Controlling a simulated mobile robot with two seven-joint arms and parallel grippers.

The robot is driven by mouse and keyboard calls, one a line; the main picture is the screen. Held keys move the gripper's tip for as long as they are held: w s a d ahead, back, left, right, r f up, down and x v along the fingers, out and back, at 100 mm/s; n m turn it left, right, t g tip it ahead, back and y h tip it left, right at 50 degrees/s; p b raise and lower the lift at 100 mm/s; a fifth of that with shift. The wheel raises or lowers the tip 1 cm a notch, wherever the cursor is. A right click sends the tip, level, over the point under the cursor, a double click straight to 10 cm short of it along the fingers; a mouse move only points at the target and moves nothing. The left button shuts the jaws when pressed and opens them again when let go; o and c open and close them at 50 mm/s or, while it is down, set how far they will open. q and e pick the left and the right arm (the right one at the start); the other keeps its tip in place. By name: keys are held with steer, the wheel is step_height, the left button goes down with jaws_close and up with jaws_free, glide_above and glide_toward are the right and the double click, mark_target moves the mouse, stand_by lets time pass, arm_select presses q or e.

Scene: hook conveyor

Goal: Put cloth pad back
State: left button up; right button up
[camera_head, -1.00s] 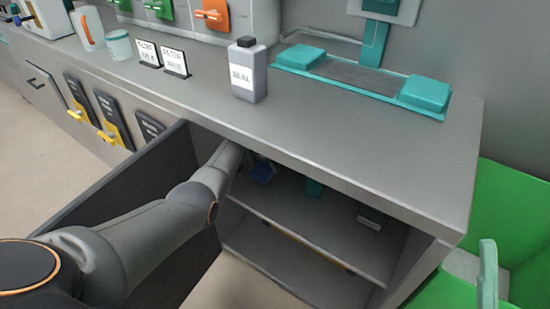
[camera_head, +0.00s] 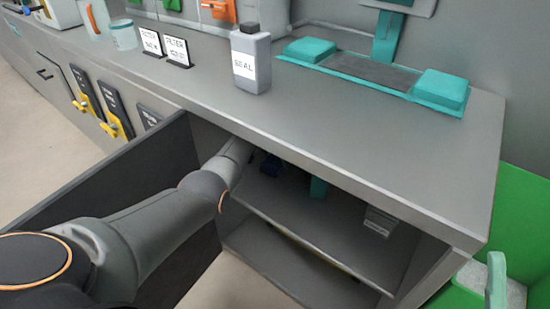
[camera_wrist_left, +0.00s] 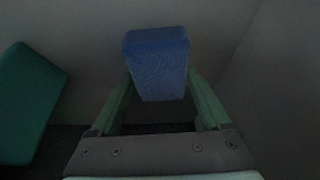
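The blue cloth pad (camera_wrist_left: 158,62) sits between the two green fingers of my left gripper (camera_wrist_left: 160,78) in the left wrist view. The fingers look closed against its two sides. In the head view my left arm reaches into the open cabinet below the counter, and a small dark blue patch (camera_head: 270,165), which looks like the pad, shows past the wrist above the upper shelf (camera_head: 300,212). The fingers are hidden there by the arm and the counter edge. I cannot tell whether the pad touches the shelf.
A teal block (camera_head: 318,187) stands on the shelf, and a white-labelled box (camera_head: 380,220) is farther right. The open cabinet door (camera_head: 110,190) is left of my arm. The counter (camera_head: 330,135) overhangs and carries a grey SEAL bottle (camera_head: 250,60). A green bin (camera_head: 520,220) stands at right.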

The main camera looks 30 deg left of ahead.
mark_target(271, 164)
arm_select(q)
steer(key=shift+o, duration=1.4)
steer(key=shift+r, duration=0.2)
steer(key=shift+p+v, duration=0.9)
steer(key=s+p, duration=0.2)
steer(key=shift+s, duration=0.3)
steer(key=s+p, duration=0.4)
steer(key=s, duration=0.4)
steer(key=shift+p, duration=0.35)
steer(key=shift+s+f, duration=0.1)
steer(key=shift+s, duration=0.45)
arm_select(e)
step_height(271, 164, up, 7)
steer(key=w+d+h, duration=0.1)
steer(key=shift+w+m+t+h, duration=0.15)
steer(key=shift+m+t+h, duration=0.15)
steer(key=shift+h, duration=0.1)
